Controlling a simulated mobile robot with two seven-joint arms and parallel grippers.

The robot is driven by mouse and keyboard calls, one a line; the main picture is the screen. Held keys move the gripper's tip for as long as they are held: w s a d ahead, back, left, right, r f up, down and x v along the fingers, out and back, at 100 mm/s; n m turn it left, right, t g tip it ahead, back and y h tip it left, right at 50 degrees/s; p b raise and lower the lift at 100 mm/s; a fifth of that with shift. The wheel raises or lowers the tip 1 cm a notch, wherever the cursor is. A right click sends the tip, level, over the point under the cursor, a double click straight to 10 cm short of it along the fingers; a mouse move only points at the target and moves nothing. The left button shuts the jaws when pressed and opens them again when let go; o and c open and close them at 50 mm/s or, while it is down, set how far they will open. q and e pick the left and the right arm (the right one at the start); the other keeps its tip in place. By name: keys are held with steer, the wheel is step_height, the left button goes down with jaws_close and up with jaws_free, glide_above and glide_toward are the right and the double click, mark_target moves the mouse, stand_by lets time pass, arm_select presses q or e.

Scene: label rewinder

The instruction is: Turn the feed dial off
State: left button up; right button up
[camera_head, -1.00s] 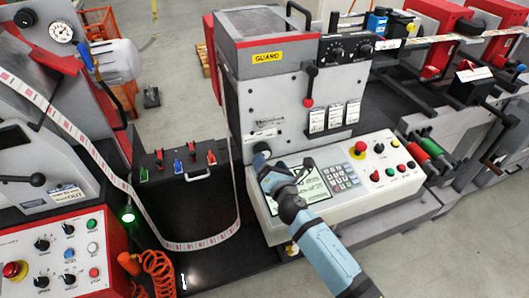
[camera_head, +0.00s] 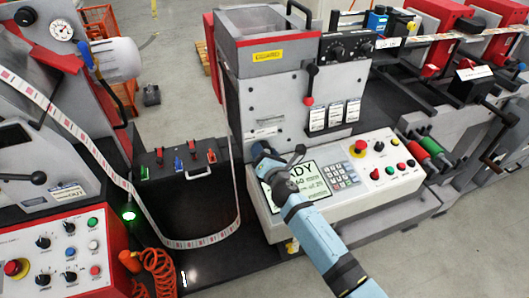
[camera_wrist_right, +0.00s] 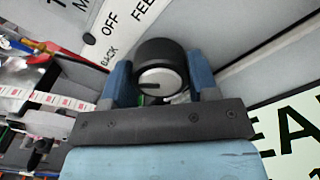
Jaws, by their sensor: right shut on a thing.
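The feed dial (camera_wrist_right: 160,55) is a round black knob with a grey face in the right wrist view. A short dark mark on its face lies roughly level, left of centre. The printed words BACK, OFF and part of FEED (camera_wrist_right: 142,10) stand above and left of it. My right gripper (camera_wrist_right: 162,80) has its two blue fingers on either side of the knob, shut on it. In the head view the right gripper (camera_head: 262,152) is at the console's left end, by the screen, and hides the dial. My left gripper is not in view.
The console (camera_head: 345,198) carries a lit screen (camera_head: 311,183), a keypad (camera_head: 342,176), a red stop button (camera_head: 361,147) and small buttons. The GUARD housing (camera_head: 275,95) rises behind. A black box with coloured toggles (camera_head: 185,200) and a label web stand to the left.

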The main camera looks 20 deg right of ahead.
steer(key=shift+m, duration=0.3)
steer(key=m+b, duration=0.1)
steer(key=m, duration=0.2)
steer(key=shift+f, duration=0.1)
steer(key=shift+m+b, duration=0.45)
steer(key=shift+m, duration=1.75)
steer(key=o, duration=0.9)
